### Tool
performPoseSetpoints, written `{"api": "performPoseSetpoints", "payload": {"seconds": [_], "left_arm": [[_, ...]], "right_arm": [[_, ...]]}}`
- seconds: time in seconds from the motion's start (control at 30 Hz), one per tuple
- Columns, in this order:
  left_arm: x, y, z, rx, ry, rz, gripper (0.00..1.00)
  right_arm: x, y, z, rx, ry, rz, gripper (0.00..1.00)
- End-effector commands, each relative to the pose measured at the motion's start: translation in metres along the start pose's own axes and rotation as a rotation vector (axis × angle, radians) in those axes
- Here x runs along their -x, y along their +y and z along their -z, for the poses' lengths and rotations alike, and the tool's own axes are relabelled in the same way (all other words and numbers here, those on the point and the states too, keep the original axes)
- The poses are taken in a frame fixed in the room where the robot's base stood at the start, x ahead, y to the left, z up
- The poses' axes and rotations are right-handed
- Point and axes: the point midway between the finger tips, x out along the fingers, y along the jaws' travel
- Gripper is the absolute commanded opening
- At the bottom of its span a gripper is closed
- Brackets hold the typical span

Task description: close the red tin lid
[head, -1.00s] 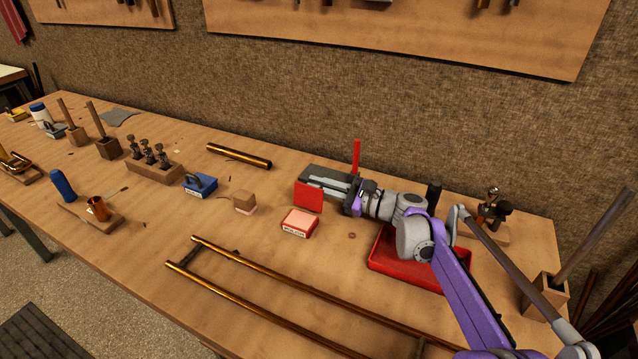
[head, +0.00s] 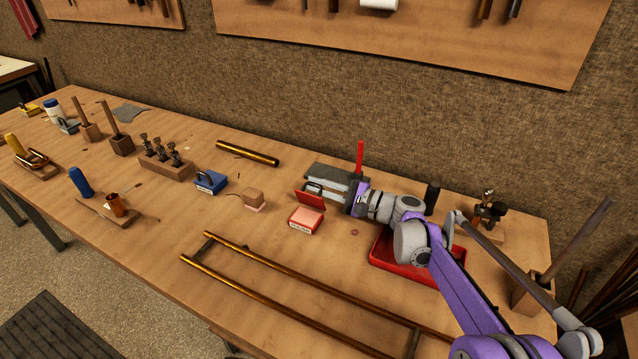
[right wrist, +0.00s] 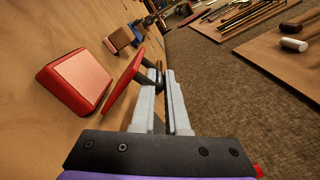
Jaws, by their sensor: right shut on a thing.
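The red tin (head: 305,221) sits on the bench with a white label on its front. Its lid (head: 310,199) stands tilted at the tin's back edge, partly open. In the right wrist view the tin (right wrist: 78,78) is at the left and the lid (right wrist: 124,80) leans beside it. A black handle (right wrist: 151,76) sticks out of the lid's outer face. My right gripper (head: 322,189) comes in from the right behind the lid. Its fingers (right wrist: 160,85) are shut on the handle. My left gripper is not in view.
A red tray (head: 390,267) lies under my right arm. Two long brass tubes (head: 300,282) run across the front. The bench between tubes and tin is clear.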

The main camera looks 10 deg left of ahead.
Motion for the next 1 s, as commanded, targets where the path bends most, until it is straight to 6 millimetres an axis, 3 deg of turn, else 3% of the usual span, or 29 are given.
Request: {"api": "performPoseSetpoints", "payload": {"seconds": [0.37, 0.4, 0.47, 0.77, 1.0], "left_arm": [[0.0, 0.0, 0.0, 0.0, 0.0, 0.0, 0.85], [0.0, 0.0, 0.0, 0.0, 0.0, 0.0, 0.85], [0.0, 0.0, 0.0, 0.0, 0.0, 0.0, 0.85], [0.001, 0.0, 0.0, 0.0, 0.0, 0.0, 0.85], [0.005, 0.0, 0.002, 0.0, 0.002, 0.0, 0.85]], "right_arm": [[0.0, 0.0, 0.0, 0.005, 0.0, 0.0, 0.0], [0.0, 0.0, 0.0, 0.005, 0.0, 0.0, 0.17], [0.0, 0.0, 0.0, 0.004, 0.0, 0.0, 0.25], [0.002, 0.0, 0.0, 0.004, 0.0, 0.0, 0.25], [0.035, -0.001, 0.0, 0.005, 0.003, 0.002, 0.25]]}}
